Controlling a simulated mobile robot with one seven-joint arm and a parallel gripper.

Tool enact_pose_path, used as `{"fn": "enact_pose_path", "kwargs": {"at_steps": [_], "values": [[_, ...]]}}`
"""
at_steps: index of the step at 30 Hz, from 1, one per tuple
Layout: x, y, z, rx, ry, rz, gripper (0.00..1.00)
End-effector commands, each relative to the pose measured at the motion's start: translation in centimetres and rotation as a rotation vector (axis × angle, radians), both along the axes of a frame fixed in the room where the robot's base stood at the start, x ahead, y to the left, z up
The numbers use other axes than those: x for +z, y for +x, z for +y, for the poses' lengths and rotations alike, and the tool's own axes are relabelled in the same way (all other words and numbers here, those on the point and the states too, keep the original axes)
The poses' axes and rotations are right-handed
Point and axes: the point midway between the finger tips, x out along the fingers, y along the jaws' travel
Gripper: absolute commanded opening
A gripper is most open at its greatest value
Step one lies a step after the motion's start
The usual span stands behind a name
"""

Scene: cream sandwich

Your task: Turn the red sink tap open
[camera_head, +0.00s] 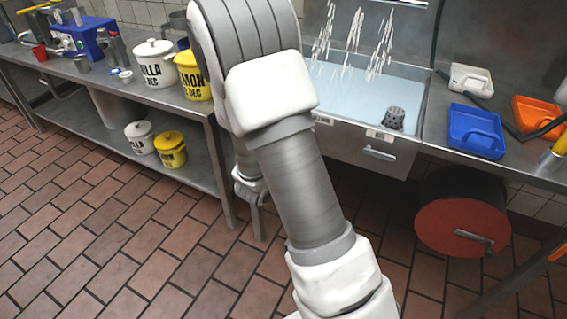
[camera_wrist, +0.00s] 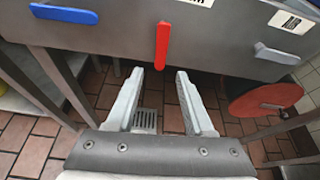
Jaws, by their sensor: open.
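The red sink tap (camera_wrist: 162,45) is a narrow red lever on the grey sink front in the wrist view, hanging upright with its lower end downward. My gripper (camera_wrist: 160,72) is open below it, with one finger on each side of the lever's lower end. The picture does not settle whether a finger touches it. In the head view my arm hides the red tap and most of my gripper. The sink basin (camera_head: 400,75) shows there, with white streams of water falling into it.
A blue lever (camera_wrist: 63,13) lies level at the left of the sink front and a pale lever (camera_wrist: 284,53) at the right. A red round reel (camera_head: 462,228) hangs beneath the counter. A blue tray (camera_head: 474,131) lies on the right counter. Tiled floor is open at left.

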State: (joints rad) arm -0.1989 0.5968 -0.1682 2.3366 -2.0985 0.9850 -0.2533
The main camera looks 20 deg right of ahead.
Motion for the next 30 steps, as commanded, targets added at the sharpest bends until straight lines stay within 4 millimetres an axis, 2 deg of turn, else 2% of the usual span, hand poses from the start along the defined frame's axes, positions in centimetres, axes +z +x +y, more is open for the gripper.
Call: {"fn": "enact_pose_path", "kwargs": {"at_steps": [1,6,13,19,30], "values": [[0.9,-0.7,1.2,0.005,0.002,0.0,0.53],[2.5,-3.1,4.2,0.005,0.001,0.0,0.53],[4.0,-5.7,7.3,0.004,0.001,0.001,0.53],[4.5,-6.6,8.4,0.001,0.0,0.0,0.53],[4.4,-6.7,8.5,0.0,0.001,0.001,0.53]]}}
